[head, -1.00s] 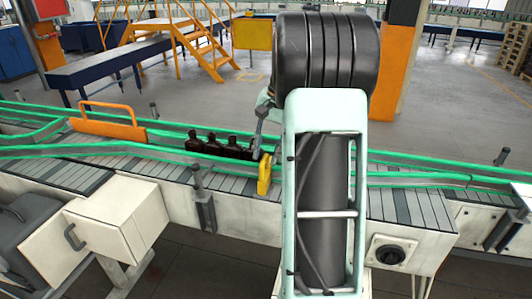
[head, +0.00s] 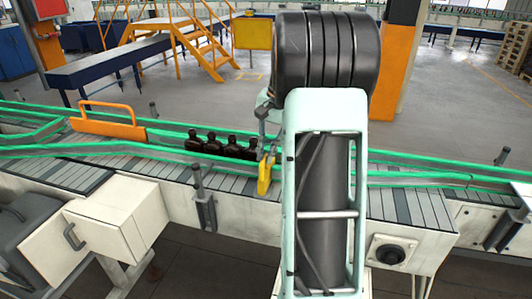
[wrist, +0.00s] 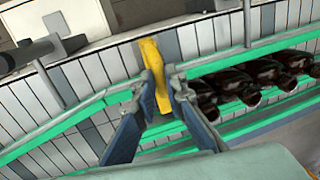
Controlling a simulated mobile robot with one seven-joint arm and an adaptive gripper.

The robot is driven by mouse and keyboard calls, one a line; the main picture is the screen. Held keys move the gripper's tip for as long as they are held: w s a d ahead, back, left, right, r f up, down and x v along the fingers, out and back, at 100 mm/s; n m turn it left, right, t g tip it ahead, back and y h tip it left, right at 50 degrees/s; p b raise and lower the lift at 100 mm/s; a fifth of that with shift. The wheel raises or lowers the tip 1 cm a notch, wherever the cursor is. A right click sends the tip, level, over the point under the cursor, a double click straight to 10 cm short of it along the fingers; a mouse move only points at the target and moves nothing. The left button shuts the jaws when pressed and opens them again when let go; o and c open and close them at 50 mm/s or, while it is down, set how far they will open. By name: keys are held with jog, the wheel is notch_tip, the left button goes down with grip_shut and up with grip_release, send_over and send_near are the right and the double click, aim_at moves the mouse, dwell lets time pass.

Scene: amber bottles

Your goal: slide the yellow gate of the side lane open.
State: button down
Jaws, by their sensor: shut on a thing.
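The yellow gate (head: 265,177) shows in the head view as a small upright piece at the near green rail, just left of my arm. In the wrist view the yellow gate (wrist: 153,68) stands between my two fingertips and crosses the green rail. My gripper (wrist: 158,88) is shut on it. Several dark amber bottles (head: 225,147) stand in a row in the lane, just left of the gate. The bottles (wrist: 255,80) lie right of my gripper in the wrist view.
An orange gate (head: 110,129) with a loop handle stands across the lane farther left. Green rails (head: 430,175) run along both sides of the conveyor. A grey post (head: 203,200) and a white box (head: 115,218) are at the near side.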

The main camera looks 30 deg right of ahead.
jog(key=s+a+b, duration=0.2)
jog(key=s+a, duration=0.2)
jog(key=shift+a, duration=0.4)
jog(key=shift+s, duration=0.15)
jog(key=c, duration=2)
grip_release()
jog(key=shift+a, duration=0.1)
jog(key=shift+o, duration=0.2)
notch_tip(320, 180, up, 12)
jog(key=s+d, duration=0.1)
jog(key=shift+s+d, duration=0.35)
jog(key=shift+f, duration=0.1)
